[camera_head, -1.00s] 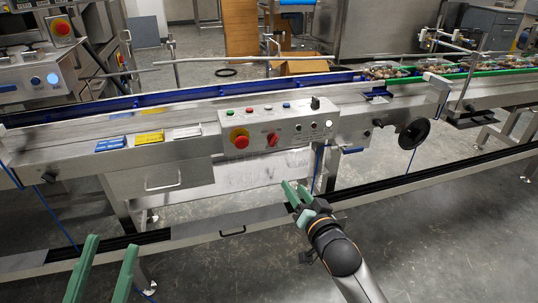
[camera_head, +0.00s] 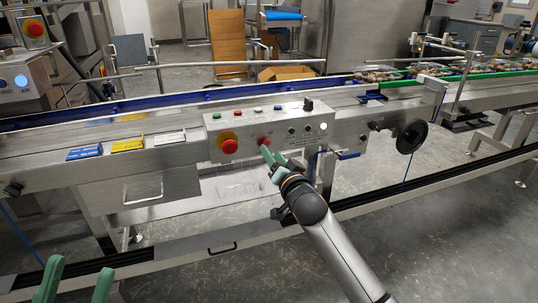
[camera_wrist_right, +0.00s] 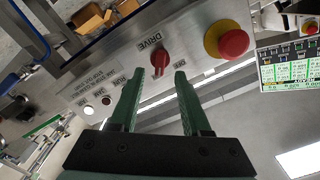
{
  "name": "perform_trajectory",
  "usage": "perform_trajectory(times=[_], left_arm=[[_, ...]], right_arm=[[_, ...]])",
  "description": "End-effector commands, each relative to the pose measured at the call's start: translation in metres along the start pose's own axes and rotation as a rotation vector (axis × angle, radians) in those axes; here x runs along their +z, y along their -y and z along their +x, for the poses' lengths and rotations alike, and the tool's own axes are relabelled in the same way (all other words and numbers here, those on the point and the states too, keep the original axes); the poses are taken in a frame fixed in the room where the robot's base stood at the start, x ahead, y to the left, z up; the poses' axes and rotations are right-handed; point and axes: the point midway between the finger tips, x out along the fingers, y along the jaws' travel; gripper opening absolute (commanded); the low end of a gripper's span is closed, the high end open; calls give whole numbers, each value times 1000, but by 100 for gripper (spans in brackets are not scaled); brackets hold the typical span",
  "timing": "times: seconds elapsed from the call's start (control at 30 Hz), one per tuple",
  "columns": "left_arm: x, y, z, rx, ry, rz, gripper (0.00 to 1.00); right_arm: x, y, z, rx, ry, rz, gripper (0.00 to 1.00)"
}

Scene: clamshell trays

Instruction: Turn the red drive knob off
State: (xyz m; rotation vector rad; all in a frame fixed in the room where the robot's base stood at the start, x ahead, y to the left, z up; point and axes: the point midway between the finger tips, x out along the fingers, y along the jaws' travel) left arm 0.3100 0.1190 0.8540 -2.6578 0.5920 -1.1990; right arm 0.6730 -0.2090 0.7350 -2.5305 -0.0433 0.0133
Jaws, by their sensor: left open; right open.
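The red drive knob (camera_head: 264,140) is on the front of the steel control panel (camera_head: 245,143), right of the red emergency button (camera_head: 229,146). In the right wrist view the knob (camera_wrist_right: 160,58) sits beside the DRIVE label, its grip bar running up and down the picture. My right gripper (camera_head: 268,153) is open just in front of the knob. In its wrist view the two green fingers (camera_wrist_right: 160,74) stand either side of the knob's line, with gaps on both sides. My left gripper (camera_head: 76,280) is open and empty at the lower left, away from the panel.
The emergency button on its yellow base (camera_wrist_right: 212,42) is close to the right finger in the wrist view. Small buttons and a black switch (camera_head: 308,104) top the panel.

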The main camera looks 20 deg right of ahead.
Motion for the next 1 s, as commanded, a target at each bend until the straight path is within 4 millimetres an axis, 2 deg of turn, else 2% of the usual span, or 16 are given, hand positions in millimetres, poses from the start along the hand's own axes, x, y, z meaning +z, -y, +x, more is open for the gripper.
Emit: perform_trajectory(times=[0.1,0.3,0.67,1.0], left_arm=[[6,-3,-6,3,3,4,50],[10,-6,-9,6,7,8,50],[11,-6,-9,5,10,8,50],[11,-6,-9,0,11,5,50]], right_arm=[[1,-1,16,0,-1,-1,48],[0,0,30,0,-1,0,48],[0,0,33,0,1,1,48],[0,0,33,0,1,0,9]])
